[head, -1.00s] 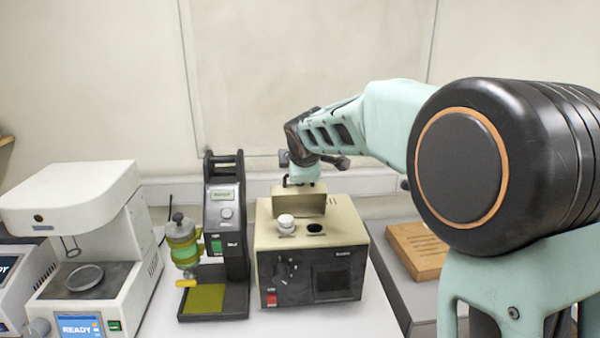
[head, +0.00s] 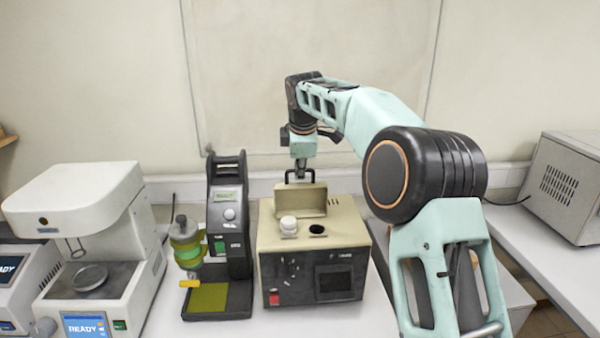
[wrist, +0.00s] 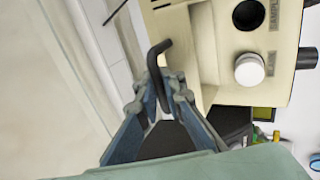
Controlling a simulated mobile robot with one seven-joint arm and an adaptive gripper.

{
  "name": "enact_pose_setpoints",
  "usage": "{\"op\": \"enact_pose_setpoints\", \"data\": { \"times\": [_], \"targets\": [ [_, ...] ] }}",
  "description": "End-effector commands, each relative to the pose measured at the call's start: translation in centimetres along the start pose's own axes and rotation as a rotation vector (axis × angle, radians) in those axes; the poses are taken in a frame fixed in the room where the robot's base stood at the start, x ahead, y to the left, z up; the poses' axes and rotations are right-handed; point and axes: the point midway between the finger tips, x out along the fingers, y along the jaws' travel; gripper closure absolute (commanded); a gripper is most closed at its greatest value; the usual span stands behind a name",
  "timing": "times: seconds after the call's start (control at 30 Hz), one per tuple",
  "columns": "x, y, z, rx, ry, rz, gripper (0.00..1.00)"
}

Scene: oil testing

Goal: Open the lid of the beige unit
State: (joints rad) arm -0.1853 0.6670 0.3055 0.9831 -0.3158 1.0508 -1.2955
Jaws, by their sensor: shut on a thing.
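The beige unit (head: 345,236) stands on the white table in the middle of the head view, with dark controls on its front. Its beige lid (head: 313,204) is at the back of the top and looks upright there; its exact angle is hard to tell. A black handle (head: 287,177) sits on the lid's upper edge. My gripper (head: 300,165) is above the lid, its fingers at the handle. In the wrist view the gripper (wrist: 168,85) has its fingertips closed around the handle (wrist: 160,50). The unit's top (wrist: 215,25) shows there at the right.
A white knob (head: 288,225) and a dark round hole (head: 317,229) are on the unit's top, in front of the lid. A black stand (head: 229,225) is close on the left, and a white machine (head: 75,205) farther left. A grey box (head: 575,185) stands at the far right.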

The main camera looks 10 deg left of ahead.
Motion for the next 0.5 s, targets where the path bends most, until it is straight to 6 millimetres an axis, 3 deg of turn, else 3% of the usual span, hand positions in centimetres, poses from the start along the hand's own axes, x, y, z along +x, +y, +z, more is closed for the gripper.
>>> {"op": "enact_pose_setpoints", "data": {
  "times": [0.5],
  "targets": [
    [0.16,0.98,-0.03,-0.002,0.001,-0.045,1.00]
  ]
}}
